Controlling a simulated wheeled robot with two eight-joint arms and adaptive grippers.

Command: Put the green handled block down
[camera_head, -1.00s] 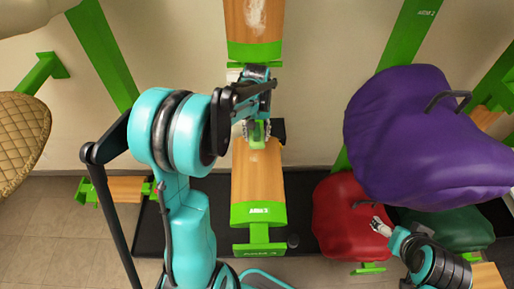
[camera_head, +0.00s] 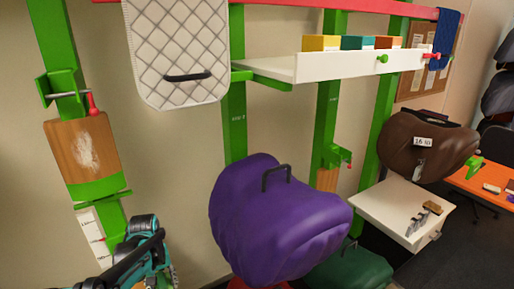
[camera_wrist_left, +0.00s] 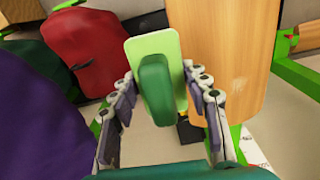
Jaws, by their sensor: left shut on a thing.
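The green handled block (camera_wrist_left: 160,45), a light green plate with a darker green raised handle, shows in the left wrist view. My left gripper (camera_wrist_left: 158,90) is shut on it, with a jointed finger on each side of the handle. A wooden board (camera_wrist_left: 215,45) is just to its right; whether the block touches anything but the fingers cannot be told. In the head view only part of my left arm (camera_head: 145,262) shows at the lower left, and the block cannot be made out there. My right gripper is out of view.
In the head view a wooden board on a green post (camera_head: 80,150) is above my left arm. A purple saddle (camera_head: 275,222) bulges at the middle. A quilted pad (camera_head: 178,45) hangs above. A white shelf (camera_head: 335,68) holds boxes. A brown saddle (camera_head: 430,145) is at the right.

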